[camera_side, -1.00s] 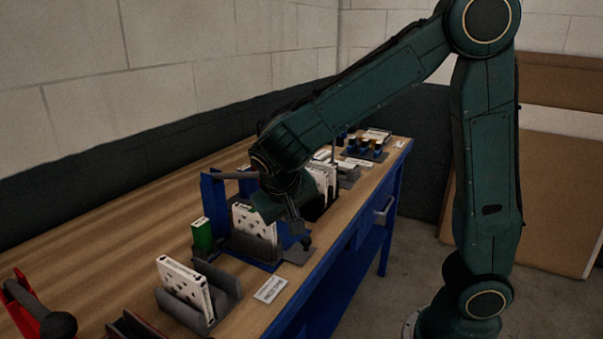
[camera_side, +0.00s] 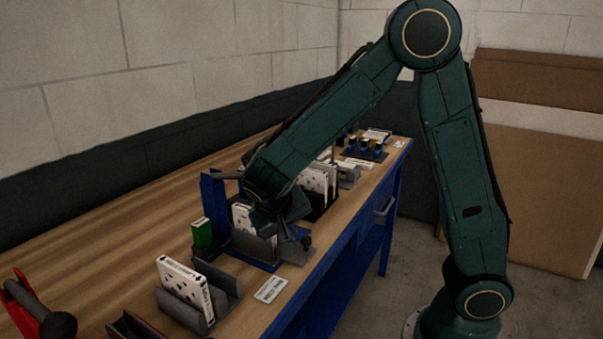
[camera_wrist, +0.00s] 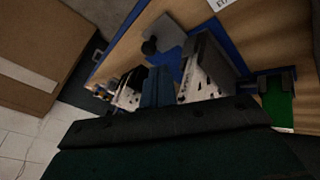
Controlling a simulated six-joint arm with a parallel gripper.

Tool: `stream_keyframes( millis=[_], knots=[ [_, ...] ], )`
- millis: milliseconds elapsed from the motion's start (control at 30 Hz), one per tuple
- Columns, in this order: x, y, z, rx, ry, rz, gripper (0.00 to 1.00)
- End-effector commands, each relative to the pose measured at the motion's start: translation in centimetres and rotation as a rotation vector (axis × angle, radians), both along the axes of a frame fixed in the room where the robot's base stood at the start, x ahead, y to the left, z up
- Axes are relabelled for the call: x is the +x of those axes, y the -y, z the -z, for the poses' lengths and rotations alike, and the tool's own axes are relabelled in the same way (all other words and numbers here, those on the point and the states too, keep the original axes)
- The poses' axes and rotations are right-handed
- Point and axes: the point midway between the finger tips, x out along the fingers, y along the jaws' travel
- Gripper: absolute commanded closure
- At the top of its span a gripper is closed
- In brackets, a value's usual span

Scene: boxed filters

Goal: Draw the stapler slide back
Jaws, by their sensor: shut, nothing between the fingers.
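The blue stapler station (camera_side: 210,190) stands on the bench, with a raised frame and a grey bar. A white patterned box (camera_side: 243,218) stands upright in its grey holder. A dark knob (camera_side: 306,242) is at its front right; the knob also shows in the wrist view (camera_wrist: 150,46), by a grey plate. I cannot make out which part is the slide. My gripper (camera_side: 292,229) is low over the station's right side, close to the knob and partly hidden by my wrist. It is shut and empty; I cannot tell whether it touches the station.
A green box (camera_side: 202,233) stands left of the station and a grey rack with a white box (camera_side: 184,285) in front. More white boxes (camera_side: 318,180) stand behind. A red tool (camera_side: 45,315) is at the near left. The bench's left side is bare.

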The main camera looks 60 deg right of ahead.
Motion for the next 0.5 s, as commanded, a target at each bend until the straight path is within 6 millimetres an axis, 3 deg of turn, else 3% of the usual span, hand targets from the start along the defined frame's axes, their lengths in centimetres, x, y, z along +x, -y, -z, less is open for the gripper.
stream_keyframes(
  millis=[300,500],
  knots=[
    [0.4,2.5,3.6,0.0,-0.003,0.002,1.0],
    [0.7,3.3,4.9,0.001,-0.001,0.001,1.0]
  ],
)
